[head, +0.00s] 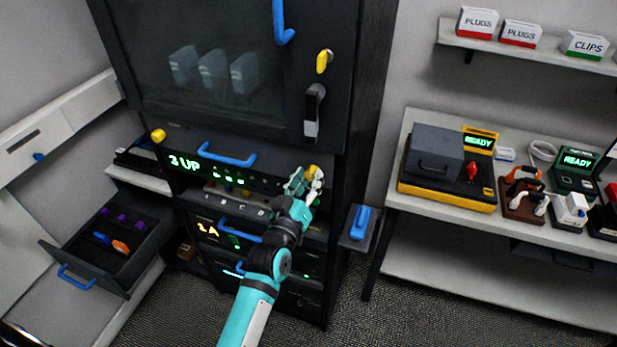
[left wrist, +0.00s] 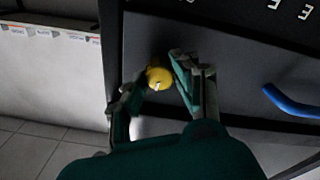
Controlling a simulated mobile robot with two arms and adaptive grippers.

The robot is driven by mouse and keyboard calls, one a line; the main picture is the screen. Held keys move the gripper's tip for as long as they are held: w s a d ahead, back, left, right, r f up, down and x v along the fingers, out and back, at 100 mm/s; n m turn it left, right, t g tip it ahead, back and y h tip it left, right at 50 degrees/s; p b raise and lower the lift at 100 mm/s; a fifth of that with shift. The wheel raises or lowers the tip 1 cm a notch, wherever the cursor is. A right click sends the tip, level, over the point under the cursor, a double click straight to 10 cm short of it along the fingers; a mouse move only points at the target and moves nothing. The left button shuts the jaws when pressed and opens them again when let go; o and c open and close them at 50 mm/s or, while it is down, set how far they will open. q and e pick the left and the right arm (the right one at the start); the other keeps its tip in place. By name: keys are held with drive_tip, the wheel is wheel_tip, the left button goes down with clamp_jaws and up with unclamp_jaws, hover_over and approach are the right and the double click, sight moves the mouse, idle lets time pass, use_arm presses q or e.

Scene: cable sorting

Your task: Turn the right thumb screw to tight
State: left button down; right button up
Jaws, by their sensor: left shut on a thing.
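The right thumb screw (head: 314,172) is a yellow knob at the right end of a dark rack unit (head: 262,180) with a green "3 UP" display. It also shows in the left wrist view as a round yellow knob (left wrist: 158,77) with a pale mark on its face. My left gripper (head: 303,184) is at this knob, its fingers on either side, shut on it. In the left wrist view the fingers (left wrist: 158,92) flank the knob. The left thumb screw (head: 158,135), also yellow, sits at the unit's other end. My right gripper is not in view.
A blue handle (head: 228,154) crosses the unit's front. Above is a glass cabinet door with a yellow knob (head: 324,61) and black latch (head: 313,112). An open drawer (head: 75,270) juts out at left. A shelf with devices (head: 450,165) stands at right.

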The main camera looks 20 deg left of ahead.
use_arm(q)
drive_tip(key=shift+n, duration=0.6)
drive_tip(key=c, duration=1)
unclamp_jaws()
drive_tip(key=s+f, duration=0.1)
drive_tip(key=s, duration=1.1)
drive_tip(key=shift+a, duration=0.2)
